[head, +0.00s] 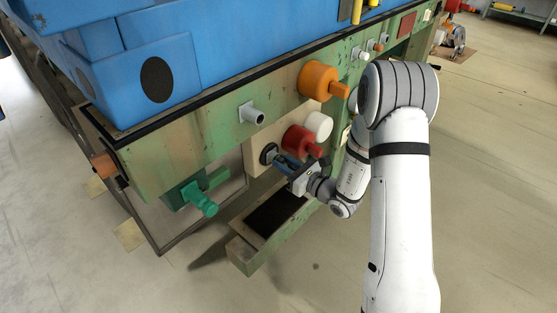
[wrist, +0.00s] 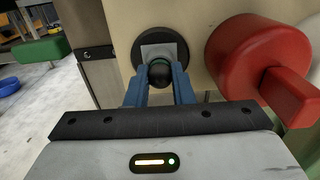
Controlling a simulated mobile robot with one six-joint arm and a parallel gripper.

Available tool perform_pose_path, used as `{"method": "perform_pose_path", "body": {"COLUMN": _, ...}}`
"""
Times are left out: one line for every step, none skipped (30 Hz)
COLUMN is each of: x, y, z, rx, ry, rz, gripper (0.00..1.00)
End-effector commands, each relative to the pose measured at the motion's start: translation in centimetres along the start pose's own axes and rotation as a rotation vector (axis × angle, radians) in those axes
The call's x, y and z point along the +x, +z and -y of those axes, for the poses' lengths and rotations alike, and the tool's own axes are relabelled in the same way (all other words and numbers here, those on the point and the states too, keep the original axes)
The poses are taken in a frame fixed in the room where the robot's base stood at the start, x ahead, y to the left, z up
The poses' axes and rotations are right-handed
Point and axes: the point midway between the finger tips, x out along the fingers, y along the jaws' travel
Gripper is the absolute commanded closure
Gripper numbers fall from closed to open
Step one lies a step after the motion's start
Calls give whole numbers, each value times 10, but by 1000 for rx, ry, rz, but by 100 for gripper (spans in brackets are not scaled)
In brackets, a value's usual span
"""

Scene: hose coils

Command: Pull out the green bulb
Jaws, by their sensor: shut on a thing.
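The green bulb (wrist: 160,70) is a small dark ball in the middle of the wrist view, in front of a light grey square and a round black mount (wrist: 140,42) on a beige panel. My gripper (wrist: 160,80) has its two blue fingers closed on either side of the bulb, holding it at the mount. In the head view my gripper (head: 281,164) reaches the black mount (head: 268,153) from the right. The bulb itself is hidden there by the fingers. I cannot tell whether there is a gap between bulb and mount.
A red knob (wrist: 258,62) sits close right of my gripper, with a white knob (head: 318,125) beside it. An orange knob (head: 319,82) and grey stub (head: 251,114) are above. A green handle (head: 198,198) juts out at left. Open floor (head: 300,285) lies in front.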

Motion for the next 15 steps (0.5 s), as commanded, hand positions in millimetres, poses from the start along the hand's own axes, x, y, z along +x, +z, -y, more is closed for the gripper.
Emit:
{"method": "perform_pose_path", "body": {"x": 0, "y": 0, "z": -1, "rx": 0, "ry": 2, "rz": 0, "gripper": 100}}
{"method": "perform_pose_path", "body": {"x": 0, "y": 0, "z": -1, "rx": 0, "ry": 2, "rz": 0, "gripper": 80}}
{"method": "perform_pose_path", "body": {"x": 0, "y": 0, "z": -1, "rx": 0, "ry": 2, "rz": 0, "gripper": 83}}
{"method": "perform_pose_path", "body": {"x": 0, "y": 0, "z": 0, "rx": 0, "ry": 1, "rz": 0, "gripper": 86}}
{"method": "perform_pose_path", "body": {"x": -1, "y": 0, "z": 0, "rx": 0, "ry": 1, "rz": 0, "gripper": 88}}
{"method": "perform_pose_path", "body": {"x": -1, "y": 0, "z": 0, "rx": 0, "ry": 1, "rz": 0, "gripper": 91}}
{"method": "perform_pose_path", "body": {"x": -1, "y": 0, "z": 0, "rx": 0, "ry": 1, "rz": -1, "gripper": 94}}
{"method": "perform_pose_path", "body": {"x": -1, "y": 0, "z": 0, "rx": 0, "ry": 1, "rz": -1, "gripper": 96}}
{"method": "perform_pose_path", "body": {"x": -1, "y": 0, "z": 0, "rx": 0, "ry": 0, "rz": -1, "gripper": 100}}
{"method": "perform_pose_path", "body": {"x": -1, "y": 0, "z": 0, "rx": 0, "ry": 0, "rz": -1, "gripper": 100}}
{"method": "perform_pose_path", "body": {"x": -1, "y": 0, "z": 0, "rx": 0, "ry": 0, "rz": -1, "gripper": 100}}
{"method": "perform_pose_path", "body": {"x": -1, "y": 0, "z": 0, "rx": 0, "ry": 0, "rz": 0, "gripper": 100}}
{"method": "perform_pose_path", "body": {"x": -1, "y": 0, "z": 0, "rx": 0, "ry": 0, "rz": 0, "gripper": 100}}
{"method": "perform_pose_path", "body": {"x": -1, "y": 0, "z": 0, "rx": 0, "ry": 0, "rz": 0, "gripper": 100}}
{"method": "perform_pose_path", "body": {"x": -1, "y": 0, "z": 0, "rx": 0, "ry": 0, "rz": 0, "gripper": 100}}
